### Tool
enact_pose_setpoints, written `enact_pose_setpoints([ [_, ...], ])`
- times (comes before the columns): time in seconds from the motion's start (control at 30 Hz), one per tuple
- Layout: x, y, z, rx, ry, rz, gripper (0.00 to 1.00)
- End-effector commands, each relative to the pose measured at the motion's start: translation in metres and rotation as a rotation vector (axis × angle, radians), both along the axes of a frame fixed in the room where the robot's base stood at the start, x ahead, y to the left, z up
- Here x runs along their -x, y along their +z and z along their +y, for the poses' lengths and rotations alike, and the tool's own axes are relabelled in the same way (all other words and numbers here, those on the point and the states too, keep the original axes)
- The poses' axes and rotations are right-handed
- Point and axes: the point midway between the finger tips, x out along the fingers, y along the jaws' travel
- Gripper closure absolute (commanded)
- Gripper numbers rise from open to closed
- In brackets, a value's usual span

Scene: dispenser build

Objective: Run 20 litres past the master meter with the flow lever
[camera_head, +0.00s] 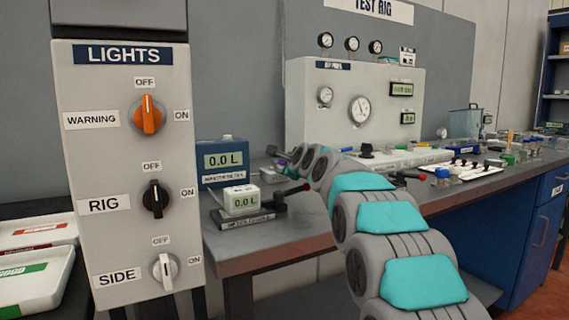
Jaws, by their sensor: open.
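The blue meter box (222,178) stands on the bench left of my arm; its display reads 0.0 L, and its lower label is too small to read surely. A small white meter (242,200) in front of it also reads 0.0 L and sits on a dark labelled base (246,220). My gripper (272,159) is open beyond that lever, to the right of the blue box, apart from the lever and partly hidden by my arm.
A panel (130,215) with WARNING, RIG and SIDE knobs stands close at left. The WARNING, RIG and SIDE pointers all point up, to OFF. A test rig (340,85) with gauges stands behind my arm.

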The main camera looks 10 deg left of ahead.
Motion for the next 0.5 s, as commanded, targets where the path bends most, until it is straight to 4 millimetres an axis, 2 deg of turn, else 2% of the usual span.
enact_pose_setpoints([
  [0.27,-0.0012,0.0003,0.0003,-0.001,-0.001,-0.001,0.53],
  [0.5,-0.0012,0.0003,0.0003,-0.002,0.000,-0.002,0.80],
])
